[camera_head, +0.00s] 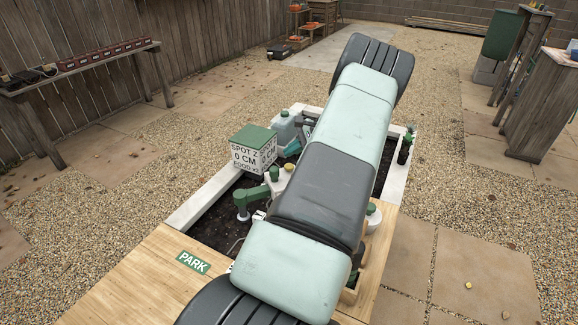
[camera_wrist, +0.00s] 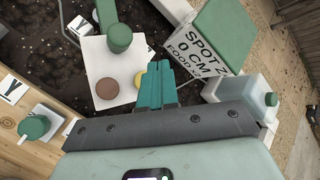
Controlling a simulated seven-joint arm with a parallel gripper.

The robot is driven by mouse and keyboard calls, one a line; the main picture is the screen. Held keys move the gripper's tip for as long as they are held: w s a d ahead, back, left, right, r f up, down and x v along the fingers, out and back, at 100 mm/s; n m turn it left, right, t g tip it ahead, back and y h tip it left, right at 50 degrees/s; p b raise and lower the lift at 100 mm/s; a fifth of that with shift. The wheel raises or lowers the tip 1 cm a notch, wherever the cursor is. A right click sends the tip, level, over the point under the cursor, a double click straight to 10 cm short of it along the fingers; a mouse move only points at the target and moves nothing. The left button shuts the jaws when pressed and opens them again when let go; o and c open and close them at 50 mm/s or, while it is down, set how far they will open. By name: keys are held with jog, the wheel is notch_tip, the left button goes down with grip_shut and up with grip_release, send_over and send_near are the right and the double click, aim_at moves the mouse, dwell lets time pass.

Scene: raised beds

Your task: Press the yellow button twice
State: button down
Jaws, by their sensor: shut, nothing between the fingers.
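The yellow button (camera_wrist: 138,79) sits on a white panel (camera_wrist: 96,57), beside a brown button (camera_wrist: 107,88) and a green knob (camera_wrist: 119,37). In the head view the yellow button (camera_head: 289,167) shows at the panel's far edge, left of my arm. My gripper (camera_wrist: 159,66) has teal fingers, closed together and empty. In the wrist view they lie just right of the yellow button and cover its right edge. In the head view my gripper (camera_head: 293,147) appears beyond the button, partly hidden by my arm. I see no clear contact with the button.
A green pipe-like fitting (camera_head: 245,199) stands in the soil. A wooden board (camera_head: 135,280) carries a PARK label.

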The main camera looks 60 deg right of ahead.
jog(key=shift+f, duration=1.15)
dwell(1.2)
jog(key=shift+f, duration=0.4)
jog(key=shift+f, duration=0.55)
dwell(0.6)
dwell(0.4)
jog(key=shift+r, duration=1)
jog(key=shift+r, duration=2.5)
